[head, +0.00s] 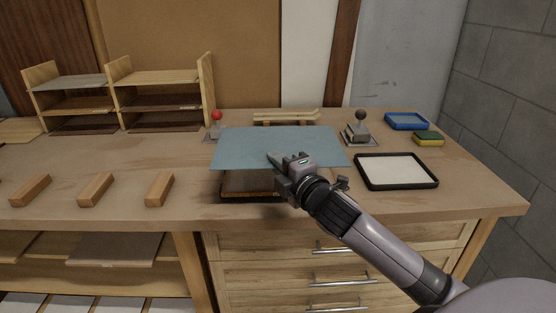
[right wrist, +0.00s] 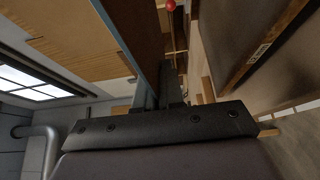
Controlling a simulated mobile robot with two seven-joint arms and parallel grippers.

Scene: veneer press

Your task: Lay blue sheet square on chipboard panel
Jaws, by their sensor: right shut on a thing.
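The blue sheet (head: 238,146) is a thin, flat rectangle over the middle of the bench in the head view. My right gripper (head: 284,163) is shut on its front edge, right of the middle. A dark brown panel (head: 248,186), perhaps the chipboard panel in shadow, shows below the sheet's front edge. The sheet hides most of it, and their alignment at the back cannot be seen. The sheet looks apart from the panel, held above it. In the right wrist view a blue edge (right wrist: 131,35) runs up from the jaws. My left gripper is not in view.
Wooden blocks (head: 96,189) lie left.

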